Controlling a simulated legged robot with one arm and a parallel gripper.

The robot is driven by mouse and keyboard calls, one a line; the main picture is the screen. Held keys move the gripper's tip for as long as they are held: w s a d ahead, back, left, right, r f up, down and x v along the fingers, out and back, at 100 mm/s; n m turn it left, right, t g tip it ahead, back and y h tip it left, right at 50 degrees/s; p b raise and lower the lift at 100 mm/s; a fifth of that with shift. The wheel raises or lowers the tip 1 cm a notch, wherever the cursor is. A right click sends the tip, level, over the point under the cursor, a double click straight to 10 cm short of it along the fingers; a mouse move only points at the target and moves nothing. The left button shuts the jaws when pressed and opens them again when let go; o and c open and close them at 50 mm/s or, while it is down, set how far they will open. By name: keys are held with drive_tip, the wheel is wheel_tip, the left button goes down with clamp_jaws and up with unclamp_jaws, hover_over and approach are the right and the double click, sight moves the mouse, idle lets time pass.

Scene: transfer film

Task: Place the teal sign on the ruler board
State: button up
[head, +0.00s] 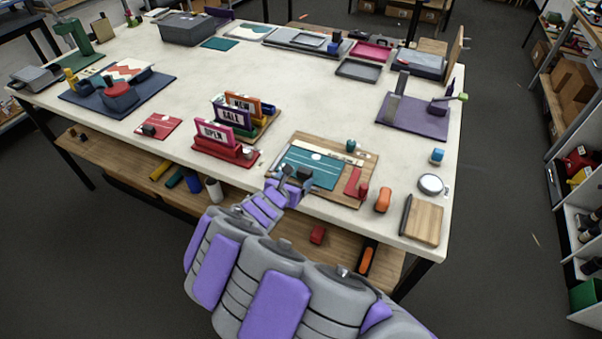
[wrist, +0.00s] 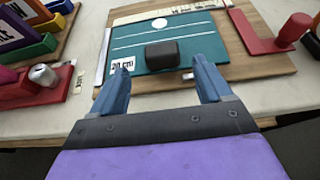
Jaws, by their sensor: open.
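The teal sign (head: 318,172) is a flat panel with white lines and a white dot. It appears to lie over the wooden ruler board (head: 338,198), near the table's front edge; I cannot tell whether it is fully flat. In the wrist view the teal sign (wrist: 205,32) carries a dark block (wrist: 162,54) near its front edge and a "20 cm" label. A cream ruler strip (head: 327,150) runs along the board's back. My gripper (head: 294,180) is open at the sign's front edge. In the wrist view its fingers (wrist: 162,66) stand apart on either side of the block.
A red L-shaped piece (head: 353,182) lies on the board's right side. An orange object (head: 383,200) and a wooden block (head: 422,219) stand farther right. A rack of OPEN, SALE and NEW signs (head: 215,134) stands left. The table's middle (head: 290,95) is clear.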

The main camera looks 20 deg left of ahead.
drive_tip(key=p+v, duration=0.1)
drive_tip(key=v, duration=0.5)
drive_tip(key=shift+s+d+r, duration=0.2)
drive_tip(key=shift+s+d, duration=0.05)
